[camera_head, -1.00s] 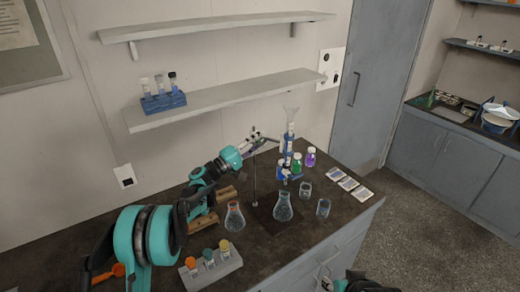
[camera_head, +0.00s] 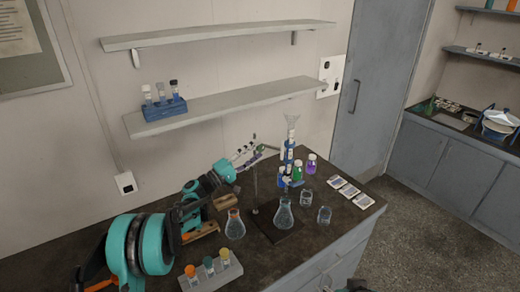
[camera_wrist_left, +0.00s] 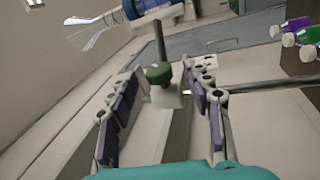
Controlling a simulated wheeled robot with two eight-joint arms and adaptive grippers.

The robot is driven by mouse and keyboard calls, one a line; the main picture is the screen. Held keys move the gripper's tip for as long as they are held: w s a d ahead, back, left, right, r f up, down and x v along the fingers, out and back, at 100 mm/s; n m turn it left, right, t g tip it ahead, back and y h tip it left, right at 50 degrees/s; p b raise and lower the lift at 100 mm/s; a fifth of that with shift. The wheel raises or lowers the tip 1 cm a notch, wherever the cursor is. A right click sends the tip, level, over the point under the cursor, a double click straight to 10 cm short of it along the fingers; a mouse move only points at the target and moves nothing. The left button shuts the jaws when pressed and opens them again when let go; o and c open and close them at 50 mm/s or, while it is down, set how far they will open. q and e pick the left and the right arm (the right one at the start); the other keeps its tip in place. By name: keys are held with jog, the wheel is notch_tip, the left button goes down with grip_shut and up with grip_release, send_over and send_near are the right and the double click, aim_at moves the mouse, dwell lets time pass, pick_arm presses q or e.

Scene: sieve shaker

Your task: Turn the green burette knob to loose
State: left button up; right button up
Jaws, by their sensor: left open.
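The green burette knob (camera_wrist_left: 157,73) shows between my left gripper's fingertips in the left wrist view, with a visible gap on each side. My left gripper (camera_wrist_left: 165,95) is open, its purple-padded fingers on both sides of the knob's line. In the head view my left gripper (camera_head: 248,153) reaches to the stand from the left, and the knob (camera_head: 261,148) is a small green spot at its fingertips. A thin rod (camera_wrist_left: 160,40) stands behind the knob. My right gripper shows only as a dark part cut off at the bottom edge of the head view; its fingers are unclear.
A conical flask (camera_head: 284,215) stands right of the stand, another flask (camera_head: 235,225) to its left. A vial rack (camera_head: 212,272) is in front.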

pick_arm(q)
jog(key=v, duration=0.9)
